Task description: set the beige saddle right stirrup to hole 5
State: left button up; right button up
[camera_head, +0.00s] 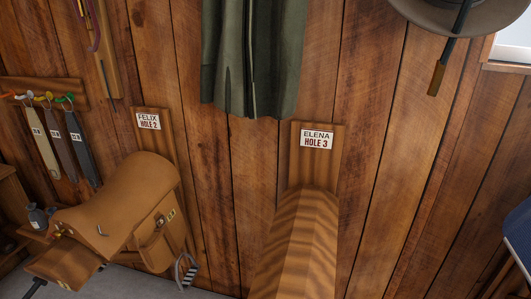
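A tan saddle (125,198) sits on a wall rack at the left, under a sign reading "FELIX HOLE 2" (149,121). It is the only saddle clearly in view; its colour is more tan than beige. A stirrup (186,271) hangs low at its right side, near the floor. A small buckle or tag (170,215) shows on its right flap. The strap holes are too small to make out. A dark striped piece (38,286) hangs below its left side, cut by the frame edge. Neither of my grippers is in view.
An empty wooden saddle rack (298,246) juts out under a sign reading "ELENA HOLE 3" (317,140). Several straps (60,140) hang from hooks at the left. A green coat (252,60) and a hat (460,15) hang above. A dark blue object (520,230) is at the right edge.

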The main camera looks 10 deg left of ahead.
aim_at(104, 267)
jog(key=k+u, duration=0.3)
jog(key=u, duration=0.15)
jog(key=k+j+u, duration=0.1)
jog(key=k+u, duration=0.15)
jog(key=u, duration=0.2)
jog(key=k+j+u, duration=0.2)
jog(key=u, duration=0.25)
jog(key=z, duration=0.55)
jog(key=i+j+z, duration=0.5)
jog(key=j+z, duration=0.15)
jog(key=i+j, duration=0.15)
jog(key=j, duration=0.15)
jog(key=i+j+z, duration=0.1)
jog(key=j, duration=0.2)
jog(key=i+j, duration=0.3)
jog(key=j, duration=0.3)
jog(key=z, duration=0.05)
